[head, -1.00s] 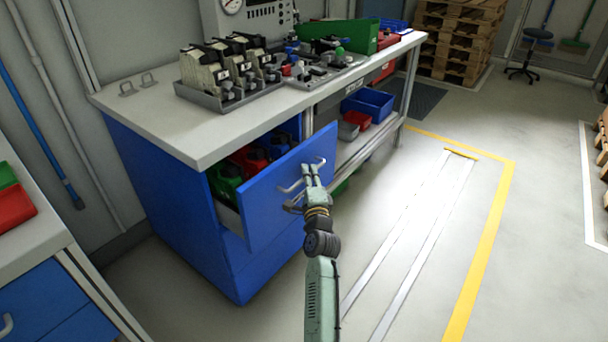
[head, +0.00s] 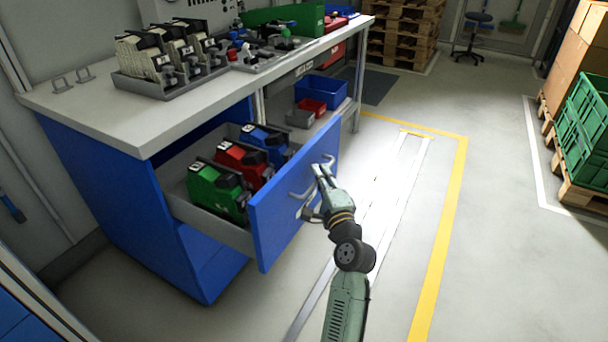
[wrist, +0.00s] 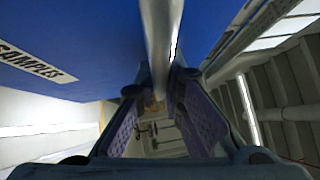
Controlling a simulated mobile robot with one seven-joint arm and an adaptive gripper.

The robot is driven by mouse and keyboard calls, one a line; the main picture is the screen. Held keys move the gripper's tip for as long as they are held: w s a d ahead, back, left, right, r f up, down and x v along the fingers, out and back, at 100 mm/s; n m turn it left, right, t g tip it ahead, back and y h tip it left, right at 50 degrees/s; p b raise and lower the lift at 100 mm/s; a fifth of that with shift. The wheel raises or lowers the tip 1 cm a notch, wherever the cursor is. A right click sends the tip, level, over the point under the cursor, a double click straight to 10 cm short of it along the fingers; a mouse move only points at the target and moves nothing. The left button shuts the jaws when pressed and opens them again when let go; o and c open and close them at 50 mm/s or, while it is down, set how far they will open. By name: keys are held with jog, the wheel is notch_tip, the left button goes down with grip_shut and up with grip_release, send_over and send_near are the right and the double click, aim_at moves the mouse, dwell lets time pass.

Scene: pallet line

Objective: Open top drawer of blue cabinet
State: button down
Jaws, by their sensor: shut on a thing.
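The blue cabinet (head: 105,195) stands under the left end of the workbench. Its top drawer (head: 278,222) is pulled well out, with its blue front standing clear of the cabinet. Inside lie a green item (head: 214,194), a red item (head: 242,164) and a blue item (head: 266,141). My gripper (head: 318,188) is at the drawer front, shut on the drawer's metal handle (head: 326,163). In the wrist view the handle bar (wrist: 160,45) runs between the two finger pads, and a label reading "SAMPLES" (wrist: 35,62) shows on the blue front.
The workbench top (head: 95,108) carries a tray of several devices (head: 165,60). Blue and red bins (head: 322,92) sit on the shelf below. Open floor with a yellow line (head: 447,215) lies to the right. A green crate (head: 588,130) stands on a pallet at far right.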

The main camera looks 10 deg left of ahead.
jog(key=shift+s+d+b, duration=0.2)
jog(key=shift+s+d, duration=0.15)
jog(key=shift+d, duration=0.55)
jog(key=shift+s+d+b, duration=0.15)
jog(key=shift+s+d, duration=0.15)
jog(key=shift+d, duration=0.6)
jog(key=c, duration=1.7)
grip_release()
jog(key=v, duration=1.2)
jog(key=shift+d+r, duration=0.1)
